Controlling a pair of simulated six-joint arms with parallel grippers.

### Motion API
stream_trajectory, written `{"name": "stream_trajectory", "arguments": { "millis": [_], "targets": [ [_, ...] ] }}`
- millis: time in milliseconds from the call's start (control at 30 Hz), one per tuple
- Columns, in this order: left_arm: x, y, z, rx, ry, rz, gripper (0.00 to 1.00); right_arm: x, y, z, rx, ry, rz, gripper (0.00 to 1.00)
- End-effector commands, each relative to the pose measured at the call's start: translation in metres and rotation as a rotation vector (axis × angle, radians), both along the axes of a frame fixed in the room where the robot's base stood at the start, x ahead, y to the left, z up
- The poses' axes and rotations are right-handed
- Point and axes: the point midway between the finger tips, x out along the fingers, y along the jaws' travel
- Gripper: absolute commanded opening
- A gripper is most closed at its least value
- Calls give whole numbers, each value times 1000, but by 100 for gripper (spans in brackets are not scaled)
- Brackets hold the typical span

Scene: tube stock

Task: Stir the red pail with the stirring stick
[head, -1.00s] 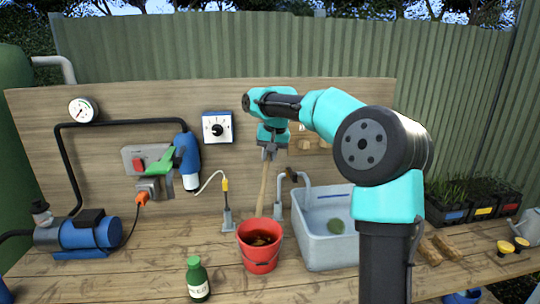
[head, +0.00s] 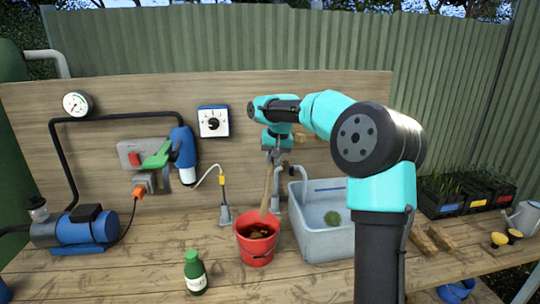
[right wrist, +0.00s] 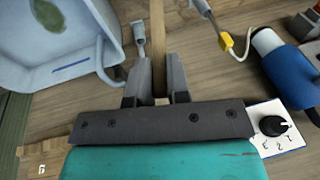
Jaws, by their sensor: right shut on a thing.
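The red pail (head: 257,248) stands upright on the wooden bench with dark brown contents. My right gripper (head: 272,157) is above and behind it, shut on the stirring stick (head: 267,186), a thin pale wooden rod. The stick hangs down nearly upright, and its lower end reaches the pail's opening near the far rim. How deep it goes is hard to tell. In the right wrist view the stick (right wrist: 158,45) runs up between the fingers of my right gripper (right wrist: 158,80). The pail does not show there. My left gripper is out of view.
A grey water basin (head: 318,240) with a tap stands close right of the pail. A green bottle (head: 195,272) stands at front left. A cable fitting (head: 225,214) is behind left. A blue pump (head: 82,230) is far left.

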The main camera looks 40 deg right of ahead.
Motion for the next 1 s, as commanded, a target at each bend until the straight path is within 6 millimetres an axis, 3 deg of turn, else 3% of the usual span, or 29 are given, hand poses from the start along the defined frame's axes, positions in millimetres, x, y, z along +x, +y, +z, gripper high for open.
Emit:
{"name": "stream_trajectory", "arguments": {
  "millis": [1000],
  "targets": [
    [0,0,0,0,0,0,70,0,10,-62,0,1,0,0]
  ]
}}
